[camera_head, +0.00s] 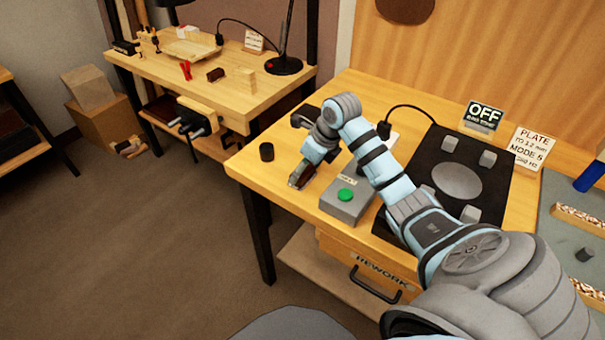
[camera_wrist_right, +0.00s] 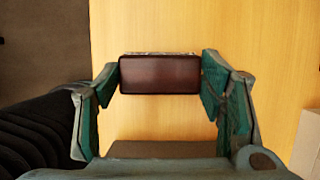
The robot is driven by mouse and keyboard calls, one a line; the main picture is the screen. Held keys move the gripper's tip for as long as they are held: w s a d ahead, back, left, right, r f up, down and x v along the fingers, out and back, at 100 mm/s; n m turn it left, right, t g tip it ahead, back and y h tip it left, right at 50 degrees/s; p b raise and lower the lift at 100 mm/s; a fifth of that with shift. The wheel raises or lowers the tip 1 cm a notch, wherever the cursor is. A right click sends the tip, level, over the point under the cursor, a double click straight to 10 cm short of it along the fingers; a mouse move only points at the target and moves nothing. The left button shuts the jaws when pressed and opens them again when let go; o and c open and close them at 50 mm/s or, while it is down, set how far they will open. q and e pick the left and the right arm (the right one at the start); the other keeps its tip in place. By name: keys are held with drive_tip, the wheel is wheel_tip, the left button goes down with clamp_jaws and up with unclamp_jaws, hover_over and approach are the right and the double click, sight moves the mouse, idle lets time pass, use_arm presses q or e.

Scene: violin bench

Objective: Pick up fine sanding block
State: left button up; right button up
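A dark red-brown block (camera_wrist_right: 160,75), which looks like the sanding block, sits crosswise between the fingers of my right gripper (camera_wrist_right: 160,82) in the right wrist view. The fingers meet its two short ends. No print naming its grit can be read. In the head view my right gripper (camera_head: 302,175) points down at the left part of the near wooden bench, left of the grey box with the green button. I cannot tell whether the block is touching the bench top or just above it. My left gripper is not in view.
The grey box with a green button (camera_head: 346,197) stands close right of my gripper. A black plate (camera_head: 436,160) with grey pieces lies farther right. Another bench (camera_head: 235,98) stands behind left.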

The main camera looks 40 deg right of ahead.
drive_tip(key=c, duration=0.3)
drive_tip(key=shift+r, duration=0.1)
drive_tip(key=shift+r, duration=0.2)
wheel_tip(320, 180, up, 20)
drive_tip(key=p, duration=0.9)
drive_tip(key=shift+f, duration=0.2)
